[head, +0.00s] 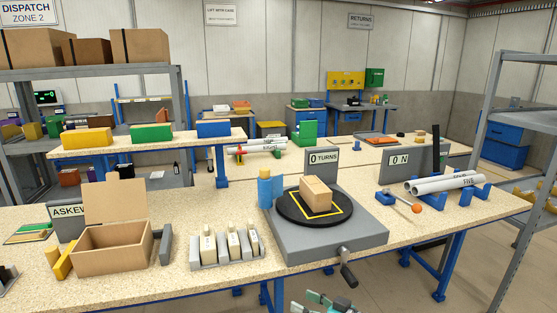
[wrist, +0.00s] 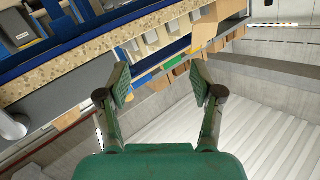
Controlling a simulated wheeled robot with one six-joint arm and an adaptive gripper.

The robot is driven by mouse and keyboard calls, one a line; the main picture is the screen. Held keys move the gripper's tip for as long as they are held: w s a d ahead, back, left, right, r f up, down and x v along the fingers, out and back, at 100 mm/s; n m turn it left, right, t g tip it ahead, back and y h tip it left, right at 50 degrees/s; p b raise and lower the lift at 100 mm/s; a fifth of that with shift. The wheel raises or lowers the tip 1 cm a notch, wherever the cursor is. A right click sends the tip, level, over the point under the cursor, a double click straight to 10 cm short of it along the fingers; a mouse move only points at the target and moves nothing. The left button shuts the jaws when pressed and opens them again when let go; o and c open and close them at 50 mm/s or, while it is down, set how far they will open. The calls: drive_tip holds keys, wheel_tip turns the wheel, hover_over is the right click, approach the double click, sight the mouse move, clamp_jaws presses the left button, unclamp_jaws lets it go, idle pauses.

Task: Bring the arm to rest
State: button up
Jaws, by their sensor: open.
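My gripper (wrist: 161,90) is open and empty in the wrist view. Its two fingers are apart, with nothing between them. The wrist view is steeply tilted, with the table edge to the upper left and a wall and ribbed surface at the right. In the head view a small part of my gripper (head: 327,301) shows at the bottom edge, in front of the table and below the crank handle. It touches nothing that I can see.
The turntable (head: 277,212) carries a cardboard box (head: 316,194), and its crank (head: 347,267) juts over the table's front edge. Floor at front right is clear.

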drive_tip(key=s+d+f+m+t+h, duration=0.25)
drive_tip(key=s+f+m+h, duration=0.25)
drive_tip(key=s+f, duration=0.75)
drive_tip(key=s+d+f+m+h, duration=0.1)
drive_tip(key=s+d+f+h, duration=0.15)
drive_tip(key=s, duration=0.45)
drive_tip(key=s+d+f+m+h, duration=0.1)
drive_tip(key=s+d+f+h, duration=0.1)
drive_tip(key=s+f, duration=0.3)
drive_tip(key=s+d+r+m+t+h, duration=0.1)
drive_tip(key=s+d+r+h, duration=0.1)
drive_tip(key=s, duration=0.7)
drive_tip(key=s+d+r+h, duration=0.1)
drive_tip(key=s+d+r, duration=0.15)
drive_tip(key=s, duration=0.65)
drive_tip(key=s+r+t, duration=0.1)
drive_tip(key=s+r, duration=0.9)
drive_tip(key=r, duration=0.2)
drive_tip(key=shift+s+n, duration=0.35)
drive_tip(key=shift+n, duration=0.05)
